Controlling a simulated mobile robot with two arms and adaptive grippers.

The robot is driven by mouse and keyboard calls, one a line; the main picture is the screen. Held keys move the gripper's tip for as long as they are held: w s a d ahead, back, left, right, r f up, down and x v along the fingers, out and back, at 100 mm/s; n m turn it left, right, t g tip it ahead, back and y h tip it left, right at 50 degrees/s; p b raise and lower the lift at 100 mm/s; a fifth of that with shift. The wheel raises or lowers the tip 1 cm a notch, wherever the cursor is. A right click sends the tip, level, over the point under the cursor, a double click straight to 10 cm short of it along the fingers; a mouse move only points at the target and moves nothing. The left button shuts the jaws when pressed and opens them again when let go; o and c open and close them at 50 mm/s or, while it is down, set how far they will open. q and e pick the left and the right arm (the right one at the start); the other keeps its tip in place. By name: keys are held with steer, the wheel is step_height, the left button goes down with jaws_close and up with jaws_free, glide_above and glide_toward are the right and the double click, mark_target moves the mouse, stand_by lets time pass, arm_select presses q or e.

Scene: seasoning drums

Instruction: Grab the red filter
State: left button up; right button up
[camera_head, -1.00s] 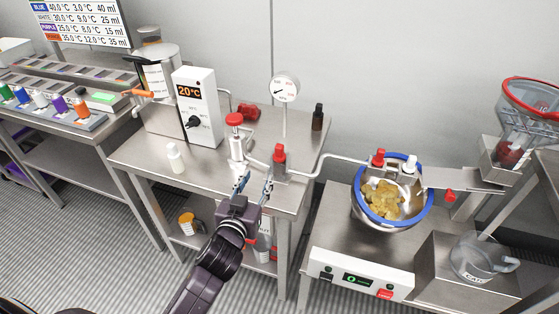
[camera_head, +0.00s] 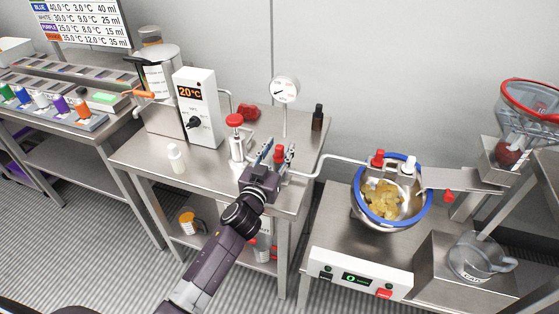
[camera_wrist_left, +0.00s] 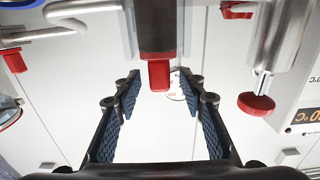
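A small red part (camera_head: 248,111), perhaps the red filter, lies on the steel table toward the back, beside the white temperature box. My left gripper (camera_head: 277,151) is open in front of the pipe assembly. It stands around or just before a red-capped valve (camera_head: 279,157), and contact cannot be told. In the left wrist view the open blue-padded fingers (camera_wrist_left: 160,80) flank a red cap (camera_wrist_left: 159,75), with nothing visibly clamped. The red part on the table is not clearly identifiable in the wrist view. My right gripper is not in view.
A red knob valve (camera_head: 235,121) stands left of the gripper. A pressure gauge (camera_head: 285,89) rises behind it, and a dark bottle (camera_head: 317,117) stands to the right. A white bottle (camera_head: 176,157) stands at front left. A blue-rimmed bowl (camera_head: 427,211) stands on the right table.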

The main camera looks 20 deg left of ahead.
arm_select(q)
steer(key=shift+w, duration=0.3)
steer(key=shift+c, duration=0.4)
jaws_close()
steer(key=shift+r, duration=0.15)
